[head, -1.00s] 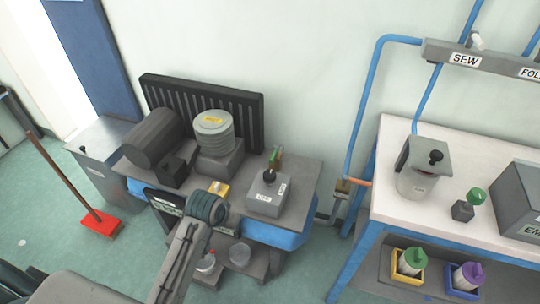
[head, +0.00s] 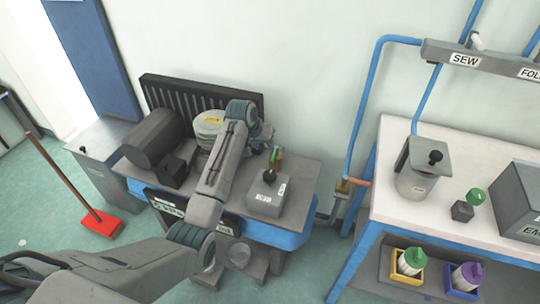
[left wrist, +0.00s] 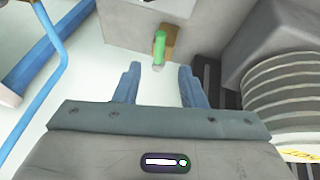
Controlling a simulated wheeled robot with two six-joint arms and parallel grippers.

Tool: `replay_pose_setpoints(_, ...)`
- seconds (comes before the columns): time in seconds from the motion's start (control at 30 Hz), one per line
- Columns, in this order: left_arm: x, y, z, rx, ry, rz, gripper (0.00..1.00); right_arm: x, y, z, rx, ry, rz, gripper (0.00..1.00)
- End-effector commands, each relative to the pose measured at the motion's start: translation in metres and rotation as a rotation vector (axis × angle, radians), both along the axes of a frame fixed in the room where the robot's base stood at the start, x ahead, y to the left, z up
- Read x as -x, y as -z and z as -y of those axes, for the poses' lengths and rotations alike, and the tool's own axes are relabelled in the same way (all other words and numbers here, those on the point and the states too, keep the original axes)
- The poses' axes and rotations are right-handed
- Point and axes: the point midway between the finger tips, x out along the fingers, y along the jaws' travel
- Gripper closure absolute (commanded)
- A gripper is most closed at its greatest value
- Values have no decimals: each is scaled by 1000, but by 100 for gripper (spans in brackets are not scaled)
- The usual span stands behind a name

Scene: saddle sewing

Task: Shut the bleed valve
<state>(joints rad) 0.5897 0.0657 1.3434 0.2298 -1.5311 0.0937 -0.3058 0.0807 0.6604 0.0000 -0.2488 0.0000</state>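The bleed valve, taken to be the small valve with a green handle, stands behind the grey box on the compressor bench. Its green handle (head: 274,155) and brass body (head: 279,164) show in the head view. The left wrist view shows the green handle (left wrist: 159,46) beside the brass body (left wrist: 171,42), just beyond my fingertips and roughly centred between them. My left gripper (left wrist: 160,68) is open and empty, its two blue-grey fingers apart and not touching the handle. In the head view my left gripper (head: 265,133) is above and behind the valve. My right gripper is not in view.
The grey box (head: 262,204) with a black knob (head: 269,177) stands in front of the valve. A ribbed grey cylinder (head: 208,124) and a dark motor (head: 152,138) are to the left. A blue pipe (head: 357,130) runs down the wall at right.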

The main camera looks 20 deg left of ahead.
Motion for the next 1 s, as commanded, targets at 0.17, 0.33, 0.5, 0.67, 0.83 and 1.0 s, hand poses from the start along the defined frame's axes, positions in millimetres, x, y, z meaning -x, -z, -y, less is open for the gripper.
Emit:
replay_pose_setpoints(0.17,-13,32,7,1,0,-4,63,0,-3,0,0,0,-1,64)
replay_pose_setpoints(0.33,-24,58,11,0,1,-3,63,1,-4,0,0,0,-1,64)
replay_pose_setpoints(0.5,-32,74,14,0,0,0,63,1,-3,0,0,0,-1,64)
replay_pose_setpoints(0.67,-34,80,15,0,0,1,63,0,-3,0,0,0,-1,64)
replay_pose_setpoints(0.83,-34,81,15,0,0,1,63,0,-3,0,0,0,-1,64)
replay_pose_setpoints(1.0,-34,81,15,0,0,1,79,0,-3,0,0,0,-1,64)
